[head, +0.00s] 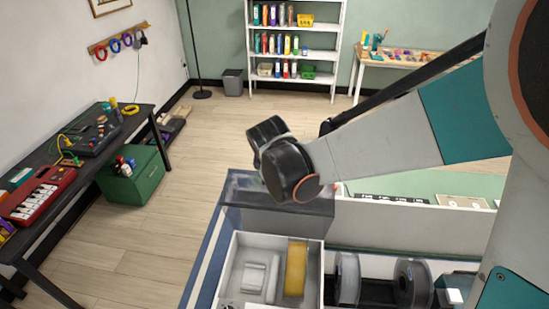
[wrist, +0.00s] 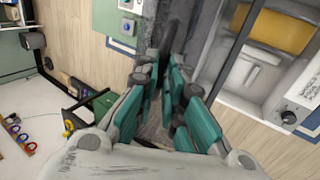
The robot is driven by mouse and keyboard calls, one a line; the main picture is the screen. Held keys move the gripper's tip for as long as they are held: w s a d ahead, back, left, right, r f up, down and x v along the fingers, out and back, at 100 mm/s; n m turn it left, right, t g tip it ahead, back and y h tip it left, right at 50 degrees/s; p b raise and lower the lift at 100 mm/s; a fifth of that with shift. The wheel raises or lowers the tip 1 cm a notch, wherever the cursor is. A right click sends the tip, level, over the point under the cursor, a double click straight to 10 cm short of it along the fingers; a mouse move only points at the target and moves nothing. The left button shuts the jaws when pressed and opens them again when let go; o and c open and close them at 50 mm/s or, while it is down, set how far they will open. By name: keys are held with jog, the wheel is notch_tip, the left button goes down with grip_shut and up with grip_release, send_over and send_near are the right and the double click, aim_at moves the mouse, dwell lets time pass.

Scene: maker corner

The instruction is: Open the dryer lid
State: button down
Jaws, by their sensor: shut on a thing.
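The dryer (head: 231,270) is a white open-topped box on the bench at the bottom centre of the head view, with a yellow roll (head: 296,268) and a pale grey inner part inside. Its smoky, see-through lid (head: 300,222) stands raised at the box's far side. In the wrist view the dryer (wrist: 212,62) is at the right, with a dark knob on its front. My gripper (wrist: 165,78), with teal fingers, is shut on the grey lid (wrist: 172,28) in the wrist view. In the head view my wrist is above the lid and the fingertips are hidden.
Dark spools (head: 412,283) stand right of the dryer, and a low pale divider (head: 400,228) runs behind them. A black table (head: 100,180) with a red keyboard and a green crate (head: 132,178) are at the left. A white bookshelf (head: 295,50) stands far back. The wood floor between is clear.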

jog(key=c, duration=1.7)
grip_release()
jog(key=shift+w, duration=0.15)
